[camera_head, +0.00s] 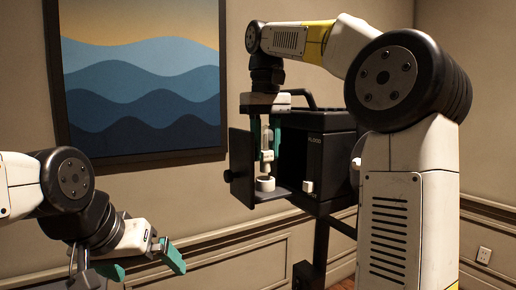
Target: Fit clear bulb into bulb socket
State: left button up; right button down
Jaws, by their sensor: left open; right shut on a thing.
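The clear bulb (266,137) is upright between the green fingers of my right gripper (266,150), which is shut on it. The bulb socket (265,183) is a small white round piece on the lower ledge of the open black fixture. The bulb is above the socket, roughly in line with it; I cannot tell whether its lower end touches the socket. My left gripper (143,267) is at the lower left, its green fingers apart and empty, well away from the fixture.
The black fixture (325,150) stands on a dark post, with an open door panel (240,165) left of the socket. A small white knob (308,186) is right of the socket. My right arm covers the fixture's right side. A framed wave picture (140,75) hangs on the wall behind.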

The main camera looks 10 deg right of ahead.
aim_at(265, 164)
jog(key=shift+f, duration=0.1)
dwell(0.6)
jog(key=shift+f, duration=0.75)
jog(key=shift+f, duration=0.5)
jog(key=shift+f, duration=0.25)
jog(key=shift+f, duration=0.3)
dwell(0.5)
jog(key=c, duration=0.9)
grip_release()
jog(key=shift+r, duration=3.9)
